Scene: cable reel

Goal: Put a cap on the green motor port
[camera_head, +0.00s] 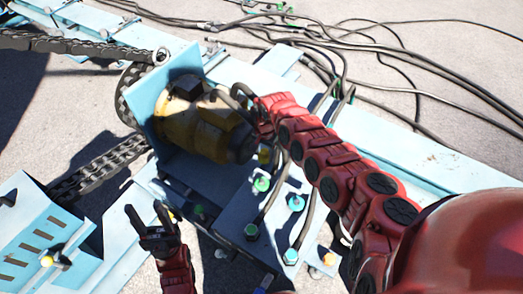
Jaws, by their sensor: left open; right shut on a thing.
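The yellow motor (200,128) is mounted on a light blue bracket (142,118). My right gripper (262,112) is at the motor's upper right side, by a dark cable. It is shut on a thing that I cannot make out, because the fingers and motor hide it. My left gripper (146,218) is open and empty, below and left of the motor, above the blue frame. A green fitting (262,184) sits on the blue plate below the motor. I cannot clearly tell a green port on the motor itself.
A teal fitting (296,203) and green cable ends (252,230) stand on the blue plate (232,213). A chain (100,165) runs left of the motor. Loose black cables (390,65) cover the ground at upper right. My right arm crosses the beam.

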